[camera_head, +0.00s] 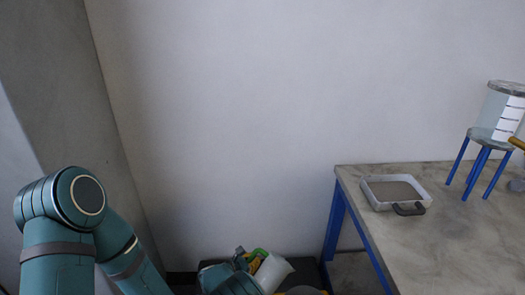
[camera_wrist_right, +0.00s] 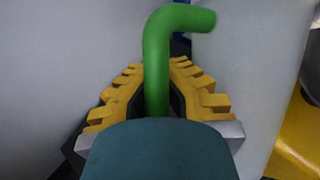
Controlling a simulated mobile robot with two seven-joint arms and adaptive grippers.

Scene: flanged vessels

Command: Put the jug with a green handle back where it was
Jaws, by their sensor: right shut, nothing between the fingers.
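The jug (camera_head: 272,273) is white, with a green handle (camera_head: 258,253), low at the bottom middle of the head view. It appears tilted there. In the right wrist view the green handle (camera_wrist_right: 158,60) rises in line with the yellow fingers and bends right at its top, with the pale jug wall (camera_wrist_right: 250,60) beside it. My right gripper (camera_head: 246,262) is at the handle, its fingers shut; their contact with the handle is hidden. My left gripper is out of view.
A grey-topped table (camera_head: 450,250) with blue legs stands at right. It bears a shallow white tray (camera_head: 427,194) with a dark handle and a blue-legged stand (camera_head: 484,139) holding a clear flanged vessel (camera_head: 497,108). Bare tabletop lies in front of these. A wall is behind.

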